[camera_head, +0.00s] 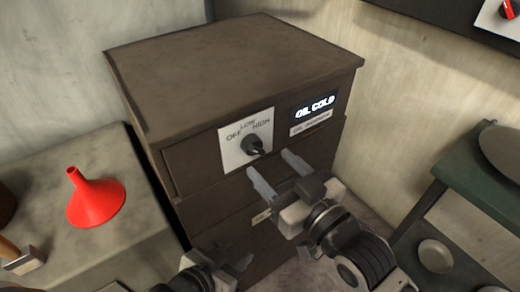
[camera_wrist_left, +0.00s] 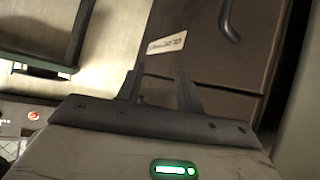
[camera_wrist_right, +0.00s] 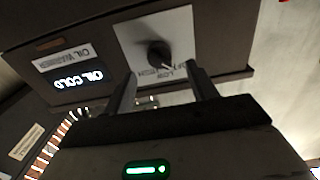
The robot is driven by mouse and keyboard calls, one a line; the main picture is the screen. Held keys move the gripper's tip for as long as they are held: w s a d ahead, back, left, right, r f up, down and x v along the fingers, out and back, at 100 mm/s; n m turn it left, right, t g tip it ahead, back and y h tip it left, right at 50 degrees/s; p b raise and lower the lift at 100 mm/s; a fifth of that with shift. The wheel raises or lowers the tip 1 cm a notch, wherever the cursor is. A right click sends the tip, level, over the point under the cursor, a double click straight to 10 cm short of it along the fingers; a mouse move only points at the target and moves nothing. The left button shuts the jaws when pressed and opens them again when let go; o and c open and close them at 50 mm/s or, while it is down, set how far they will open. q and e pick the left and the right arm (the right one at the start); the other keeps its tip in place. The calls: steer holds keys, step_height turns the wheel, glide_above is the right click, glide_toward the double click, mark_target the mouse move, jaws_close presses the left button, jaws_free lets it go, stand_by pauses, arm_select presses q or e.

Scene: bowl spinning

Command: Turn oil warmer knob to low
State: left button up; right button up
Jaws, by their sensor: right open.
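The oil warmer (camera_head: 230,60) is a brown cabinet. Its black knob (camera_head: 252,147) sits on a white plate (camera_head: 232,158) marked OFF, LOW and HIGH; I cannot tell which mark it points to. A lit display (camera_head: 315,107) reads OIL COLD. My right gripper (camera_head: 270,167) is open and empty, just in front of and below the knob. In the right wrist view the knob (camera_wrist_right: 158,52) shows between the two fingers, apparently not gripped. My left gripper (camera_head: 222,262) is low before the cabinet; in the left wrist view its fingers (camera_wrist_left: 158,82) are apart and empty.
A red funnel (camera_head: 95,200) stands on a grey counter (camera_head: 140,235) to the left. A green table (camera_head: 475,170) with a round pan (camera_head: 505,150) is at the right. A dark panel with a red switch (camera_head: 506,10) is at the upper right.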

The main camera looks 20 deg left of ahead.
mark_target(259, 153)
steer(key=x, duration=0.5)
steer(key=c, duration=1)
